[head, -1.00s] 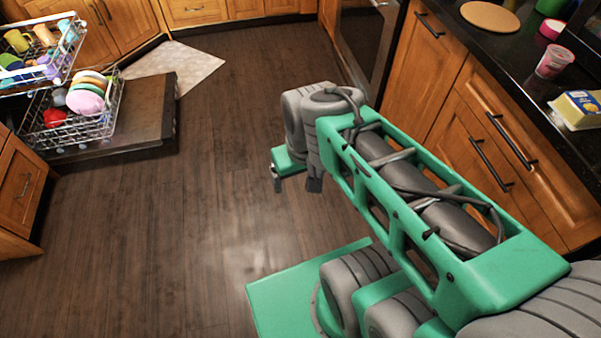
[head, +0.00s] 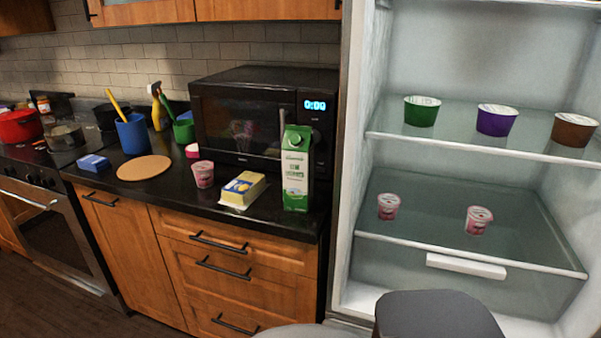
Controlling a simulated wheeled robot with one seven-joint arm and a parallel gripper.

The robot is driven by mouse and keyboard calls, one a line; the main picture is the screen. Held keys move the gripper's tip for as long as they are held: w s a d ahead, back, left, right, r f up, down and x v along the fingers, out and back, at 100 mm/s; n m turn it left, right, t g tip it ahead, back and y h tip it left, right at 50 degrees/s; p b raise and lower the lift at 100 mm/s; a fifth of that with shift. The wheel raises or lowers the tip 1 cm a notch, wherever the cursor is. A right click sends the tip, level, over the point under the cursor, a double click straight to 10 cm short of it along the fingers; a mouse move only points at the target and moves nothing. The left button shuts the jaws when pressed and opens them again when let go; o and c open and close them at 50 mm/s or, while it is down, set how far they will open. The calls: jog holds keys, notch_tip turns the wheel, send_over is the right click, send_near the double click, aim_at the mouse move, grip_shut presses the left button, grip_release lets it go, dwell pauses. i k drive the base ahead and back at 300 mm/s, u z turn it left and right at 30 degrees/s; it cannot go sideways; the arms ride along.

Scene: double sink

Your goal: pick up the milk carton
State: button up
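The milk carton (head: 296,172) is green and white and stands upright on the black counter, near its right end and in front of the microwave. The open fridge is just to its right, and a butter pack lies to its left. My gripper is not in view. Only grey parts of my own body show at the bottom edge, well below the carton.
On the counter (head: 150,195) are a butter pack (head: 243,189), a pink cup (head: 203,174), a round board (head: 144,168) and a blue utensil holder (head: 132,134). The microwave (head: 262,113) stands behind. The fridge shelves (head: 470,262) hold several cups. Drawer handles (head: 218,241) stick out below.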

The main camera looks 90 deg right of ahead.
aim_at(298, 146)
jog(key=z, duration=2.3)
jog(key=k, duration=0.4)
jog(key=u, duration=1.35)
